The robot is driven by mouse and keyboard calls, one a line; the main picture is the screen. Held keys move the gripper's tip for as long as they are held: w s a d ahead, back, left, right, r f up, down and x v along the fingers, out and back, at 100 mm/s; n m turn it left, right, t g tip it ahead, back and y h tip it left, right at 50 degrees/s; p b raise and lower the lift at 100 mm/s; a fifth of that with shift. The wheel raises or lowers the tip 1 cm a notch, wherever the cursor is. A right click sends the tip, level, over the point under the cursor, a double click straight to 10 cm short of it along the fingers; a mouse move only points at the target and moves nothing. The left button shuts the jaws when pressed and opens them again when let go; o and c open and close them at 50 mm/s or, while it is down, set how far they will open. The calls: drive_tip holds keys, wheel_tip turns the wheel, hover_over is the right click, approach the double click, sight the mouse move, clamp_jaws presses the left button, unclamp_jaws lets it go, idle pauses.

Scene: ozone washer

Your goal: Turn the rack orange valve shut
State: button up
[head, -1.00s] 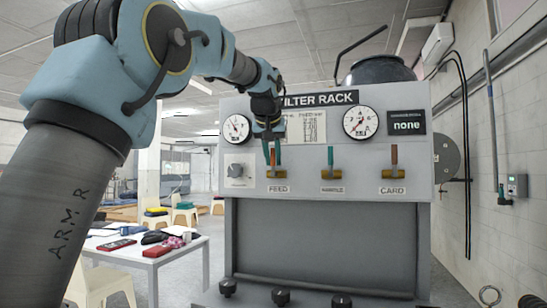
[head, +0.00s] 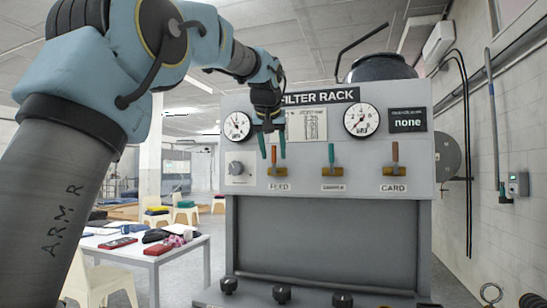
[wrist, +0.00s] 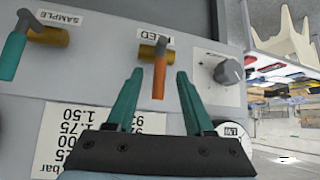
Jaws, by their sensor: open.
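The FEED valve has an orange lever handle (head: 274,154) on a brass body (head: 276,171), at the left of the rack's valve row. The handle points up from the body. In the wrist view, which sees the panel upside down, the orange handle (wrist: 159,78) shows whole. My gripper (head: 272,155) is open, its two teal fingers on either side of the handle. In the wrist view my gripper (wrist: 160,75) has a gap to the handle on both sides, and nothing is gripped. How deep the fingers reach is hard to tell.
The SAMPLE valve with a teal handle (head: 331,154) and the CARD valve with an orange-brown handle (head: 395,152) stand to the right, both handles up. A grey knob (head: 236,168) sits left of FEED. Round gauges (head: 361,118) are above. A white table (head: 152,250) is at left.

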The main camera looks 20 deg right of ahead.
drive_tip(key=b+v, duration=0.1)
drive_tip(key=v, duration=0.8)
drive_tip(key=w+a+f+n+g+y, duration=0.1)
drive_tip(key=w+a+f, duration=0.1)
drive_tip(key=a+f, duration=0.65)
drive_tip(key=w+a+f+g+y, duration=0.1)
drive_tip(key=a+f, duration=0.4)
drive_tip(key=f, duration=0.6)
drive_tip(key=w+a+f+n+g+y, duration=0.1)
drive_tip(key=w+a+f+y, duration=0.1)
drive_tip(key=a+f, duration=0.6)
drive_tip(key=s+a+f+n+g, duration=0.1)
drive_tip(key=s+a+f, duration=0.6)
drive_tip(key=f, duration=0.4)
drive_tip(key=s+a+f+n+g, duration=0.2)
drive_tip(key=s+a+f, duration=0.6)
drive_tip(key=s+f, duration=0.2)
drive_tip(key=shift+f+y, duration=0.4)
drive_tip(key=shift+f, duration=0.3)
drive_tip(key=shift+w, duration=0.1)
